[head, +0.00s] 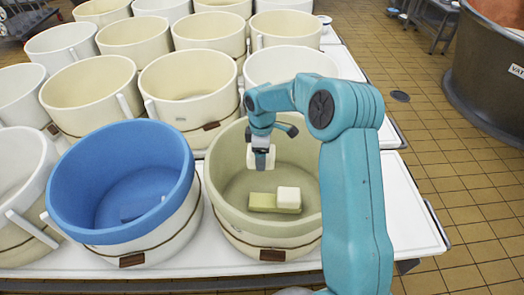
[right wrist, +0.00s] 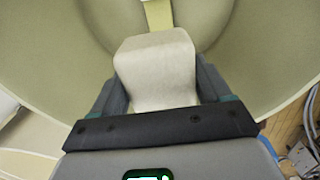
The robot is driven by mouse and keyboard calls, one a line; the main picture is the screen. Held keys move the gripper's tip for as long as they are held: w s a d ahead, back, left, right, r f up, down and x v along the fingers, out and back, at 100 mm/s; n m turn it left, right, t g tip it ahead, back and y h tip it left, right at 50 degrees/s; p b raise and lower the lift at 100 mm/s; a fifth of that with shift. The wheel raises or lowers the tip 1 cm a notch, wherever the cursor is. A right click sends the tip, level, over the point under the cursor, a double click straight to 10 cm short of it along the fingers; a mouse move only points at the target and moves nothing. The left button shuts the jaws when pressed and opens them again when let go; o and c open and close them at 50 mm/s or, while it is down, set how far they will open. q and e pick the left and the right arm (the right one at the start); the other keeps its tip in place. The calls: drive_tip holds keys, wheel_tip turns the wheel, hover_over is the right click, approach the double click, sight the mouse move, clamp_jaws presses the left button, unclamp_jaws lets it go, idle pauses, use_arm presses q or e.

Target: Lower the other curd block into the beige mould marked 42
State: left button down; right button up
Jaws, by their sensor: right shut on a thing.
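A brown tag (head: 272,255) is on the mould's front; I cannot read a number. My left gripper is not in view.
A blue mould (head: 70,205) with a darker blue block (head: 132,212) inside stands close on the left. Several cream moulds (head: 92,82) crowd the white table (head: 407,225) behind. The tiled floor (head: 460,190) is open at right, with a large vat (head: 490,75) beyond.

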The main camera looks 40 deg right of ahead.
wheel_tip(320, 180, down, 21)
drive_tip(key=b, duration=1.4)
drive_tip(key=shift+f, duration=0.15)
drive_tip(key=shift+f+b, duration=0.75)
drive_tip(key=shift+f, duration=0.15)
idle(0.8)
drive_tip(key=o, duration=1.3)
wheel_tip(320, 180, up, 16)
drive_tip(key=p, duration=0.2)
drive_tip(key=shift+r+p, duration=0.25)
drive_tip(key=shift+p, duration=0.15)
